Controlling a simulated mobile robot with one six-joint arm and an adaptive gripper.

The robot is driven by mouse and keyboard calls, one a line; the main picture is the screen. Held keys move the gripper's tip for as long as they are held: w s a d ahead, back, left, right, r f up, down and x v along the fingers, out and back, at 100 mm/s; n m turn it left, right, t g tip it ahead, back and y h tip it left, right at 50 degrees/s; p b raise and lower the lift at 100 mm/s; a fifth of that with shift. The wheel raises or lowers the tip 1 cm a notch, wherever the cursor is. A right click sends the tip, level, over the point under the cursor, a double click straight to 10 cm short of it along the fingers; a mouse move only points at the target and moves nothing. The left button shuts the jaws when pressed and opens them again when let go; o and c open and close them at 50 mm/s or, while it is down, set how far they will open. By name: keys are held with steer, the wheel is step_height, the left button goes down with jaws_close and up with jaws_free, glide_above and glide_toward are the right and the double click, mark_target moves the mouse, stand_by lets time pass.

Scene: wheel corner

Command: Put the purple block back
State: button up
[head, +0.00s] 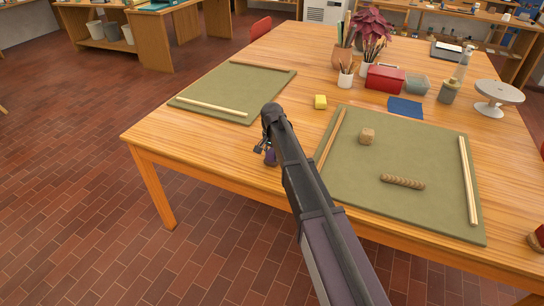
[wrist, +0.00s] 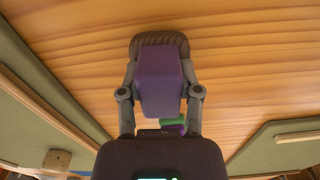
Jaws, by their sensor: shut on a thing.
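The purple block (wrist: 160,80) is between the fingers of my gripper (wrist: 160,98) in the wrist view, and the gripper is shut on it. Bare wooden table shows behind it. A green piece (wrist: 172,122) with some purple by it shows just past the block's lower end, partly hidden by my gripper. In the head view my gripper (head: 262,148) is over the near part of the table, between the two green mats. A small purple patch (head: 271,157) shows beside it there. My arm hides much of this spot, and I cannot tell the block's height.
The left mat (head: 215,92) bears wooden strips. The right mat (head: 430,150) bears a tan block (head: 367,136), a ridged brown roll (head: 402,181) and strips. A yellow block (head: 320,102) lies between the mats. A red box (head: 385,78), pots and a turntable (head: 498,92) stand farther back.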

mark_target(271, 150)
steer(key=shift+f, duration=0.25)
steer(key=o, duration=1)
steer(key=shift+r, duration=0.2)
step_height(271, 150, up, 6)
steer(key=p, duration=0.5)
steer(key=shift+w+a+f, duration=0.15)
steer(key=shift+f, duration=0.05)
step_height(271, 150, up, 8)
steer(key=p, duration=0.8)
steer(key=s+d+n, duration=0.4)
steer(key=s+d, duration=1.9)
steer(key=s, duration=0.3)
steer(key=shift+d+n, duration=0.2)
steer(key=shift+n, duration=0.2)
